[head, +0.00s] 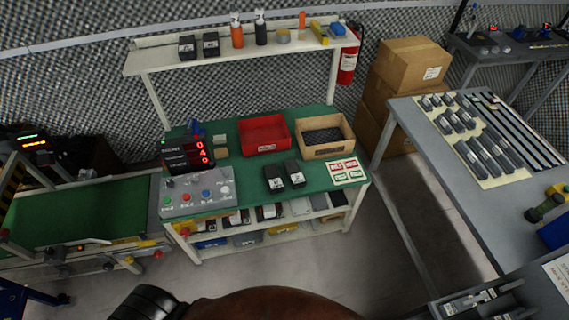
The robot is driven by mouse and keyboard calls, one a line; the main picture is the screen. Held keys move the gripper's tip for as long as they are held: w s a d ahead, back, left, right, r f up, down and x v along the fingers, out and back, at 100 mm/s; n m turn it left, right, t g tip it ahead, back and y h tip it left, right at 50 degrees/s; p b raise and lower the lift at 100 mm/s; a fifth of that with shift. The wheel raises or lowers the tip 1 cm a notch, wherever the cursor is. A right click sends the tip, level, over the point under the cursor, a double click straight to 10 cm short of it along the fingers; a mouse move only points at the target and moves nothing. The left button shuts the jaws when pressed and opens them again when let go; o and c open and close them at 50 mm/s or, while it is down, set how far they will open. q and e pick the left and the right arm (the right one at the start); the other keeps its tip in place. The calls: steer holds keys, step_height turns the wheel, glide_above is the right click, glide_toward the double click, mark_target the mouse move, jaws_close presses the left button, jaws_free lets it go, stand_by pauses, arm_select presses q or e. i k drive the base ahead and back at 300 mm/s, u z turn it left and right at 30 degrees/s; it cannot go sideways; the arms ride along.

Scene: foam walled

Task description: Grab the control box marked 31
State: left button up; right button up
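Two small dark boxes with pale labels, a left one (274,179) and a right one (294,173), lie side by side on the green-topped workbench (235,195). Two similar dark boxes, a left one (187,47) and a right one (211,44), stand on the white upper shelf (150,63). The label marks are too small to read, so I cannot tell which box is marked 31. Neither of my grippers is in view.
A red bin (264,135), a wooden tray (325,136), a grey button panel (197,194) and a red digit display (187,155) are on the workbench. A conveyor (80,210) stands left, a grey table (440,165) right. Bare floor lies in front.

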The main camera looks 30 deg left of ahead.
mark_target(296, 177)
steer(key=u, duration=0.6)
steer(key=i, duration=0.65)
steer(key=u, duration=0.75)
